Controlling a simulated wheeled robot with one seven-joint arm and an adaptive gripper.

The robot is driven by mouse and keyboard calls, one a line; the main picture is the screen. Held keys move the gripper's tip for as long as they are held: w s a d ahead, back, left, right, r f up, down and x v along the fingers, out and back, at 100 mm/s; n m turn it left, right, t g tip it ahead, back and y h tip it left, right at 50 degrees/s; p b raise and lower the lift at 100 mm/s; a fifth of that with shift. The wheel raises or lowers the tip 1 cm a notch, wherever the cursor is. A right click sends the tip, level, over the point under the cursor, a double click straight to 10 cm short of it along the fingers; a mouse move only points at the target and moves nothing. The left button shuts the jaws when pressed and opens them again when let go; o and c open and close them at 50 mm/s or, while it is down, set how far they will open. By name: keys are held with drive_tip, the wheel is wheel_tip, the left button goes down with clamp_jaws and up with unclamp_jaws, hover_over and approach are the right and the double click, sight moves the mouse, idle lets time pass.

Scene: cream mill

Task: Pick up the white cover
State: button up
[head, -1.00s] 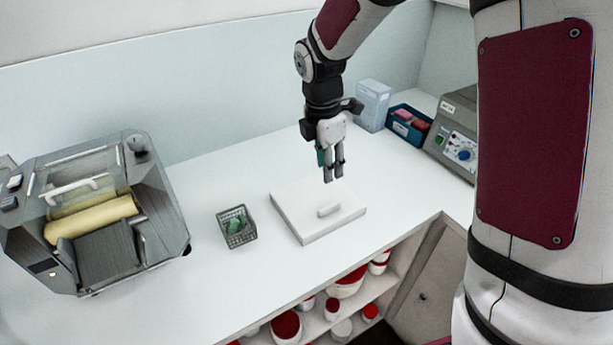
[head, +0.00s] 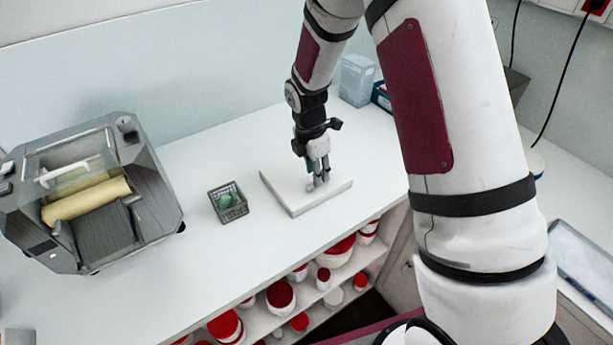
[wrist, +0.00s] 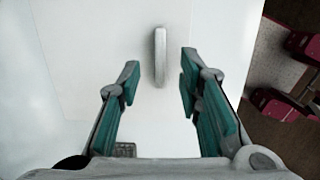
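The white cover (head: 291,203) is a flat square slab lying on the white counter, with a small raised handle on top. In the wrist view the cover (wrist: 95,60) fills much of the picture and its handle (wrist: 160,56) stands upright in the image. My gripper (head: 318,184) is low over the cover, at the handle. In the wrist view my gripper (wrist: 158,82) is open, with one finger on each side of the handle and gaps on both sides. In the head view the fingers hide most of the handle.
A grey mill with a yellow roller (head: 90,203) stands on the left. A small grey basket with green contents (head: 229,202) is left of the cover. A pale box (head: 357,79) stands behind at the right. Shelves below the counter hold red-lidded jars (head: 281,294). Bare counter surrounds the cover.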

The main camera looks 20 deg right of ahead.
sight(305, 175)
drive_tip(key=shift+d+f+p, duration=0.15)
drive_tip(key=shift+f, duration=0.7)
drive_tip(key=shift+d+f+p, duration=0.1)
drive_tip(key=shift+f+p, duration=0.05)
drive_tip(key=shift+f, duration=0.65)
drive_tip(key=shift+c, duration=0.4)
clamp_jaws()
drive_tip(key=shift+w+r, duration=0.1)
